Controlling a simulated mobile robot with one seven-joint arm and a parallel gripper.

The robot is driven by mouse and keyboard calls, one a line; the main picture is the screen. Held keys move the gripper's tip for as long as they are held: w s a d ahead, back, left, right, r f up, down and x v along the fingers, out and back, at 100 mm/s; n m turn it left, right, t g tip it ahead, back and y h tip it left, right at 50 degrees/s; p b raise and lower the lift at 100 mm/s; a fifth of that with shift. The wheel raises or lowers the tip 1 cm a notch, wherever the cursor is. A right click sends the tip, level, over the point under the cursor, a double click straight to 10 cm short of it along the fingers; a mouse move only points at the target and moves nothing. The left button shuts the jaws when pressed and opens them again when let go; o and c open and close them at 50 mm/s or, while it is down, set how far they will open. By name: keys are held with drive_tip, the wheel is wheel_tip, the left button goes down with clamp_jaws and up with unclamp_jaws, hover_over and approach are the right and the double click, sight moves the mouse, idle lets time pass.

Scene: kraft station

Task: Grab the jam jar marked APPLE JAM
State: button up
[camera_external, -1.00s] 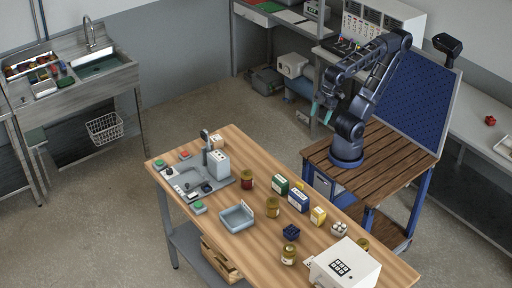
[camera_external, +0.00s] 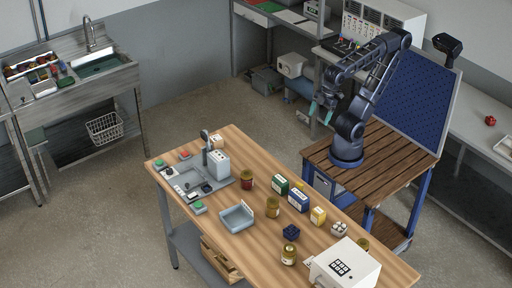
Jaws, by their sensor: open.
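Several jars stand upright on the wooden table (camera_external: 240,157). One jar with dark red contents (camera_external: 247,180) is near the grey machine. A yellow-brown jar (camera_external: 273,207) stands in the middle, another yellow-brown jar (camera_external: 289,255) is nearer the front edge, and a further one (camera_external: 362,244) is partly hidden behind the white box. Label text is too small to read, so I cannot tell which is APPLE JAM. My gripper (camera_external: 318,110) is open and empty, held up and pointing down, left of my arm's base and well apart from the jars.
A green box (camera_external: 281,184), a blue box (camera_external: 298,200) and a yellow box (camera_external: 318,216) stand near the jars. A grey-blue tray (camera_external: 237,218), dark blue holder (camera_external: 291,232), small white items (camera_external: 339,229) and white keypad box (camera_external: 345,268) also occupy the table.

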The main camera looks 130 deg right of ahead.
drive_tip(key=w+a+n+g, duration=0.1)
drive_tip(key=w+a+n, duration=0.1)
drive_tip(key=w+n, duration=0.55)
drive_tip(key=n+g+h, duration=0.1)
drive_tip(key=n+g, duration=0.2)
drive_tip(key=n, duration=1.4)
hover_over(273, 201)
drive_tip(key=s, duration=0.1)
wheel_tip(273, 201, down, 16)
drive_tip(key=shift+a+r, duration=0.1)
drive_tip(key=shift+a, duration=0.05)
drive_tip(key=shift+w+f+n, duration=0.1)
drive_tip(key=shift+f+n, duration=0.15)
drive_tip(key=shift+f, duration=0.45)
drive_tip(key=shift+w+d+f, duration=0.1)
drive_tip(key=shift+d+f, duration=0.05)
drive_tip(key=shift+f, duration=1.05)
drive_tip(key=shift+w+d+f, duration=0.1)
drive_tip(key=shift+f, duration=1.05)
drive_tip(key=shift+w+f, duration=0.2)
drive_tip(key=shift+f, duration=1.05)
drive_tip(key=shift+w+f, duration=0.2)
drive_tip(key=shift+f, duration=1.05)
drive_tip(key=c, duration=1.3)
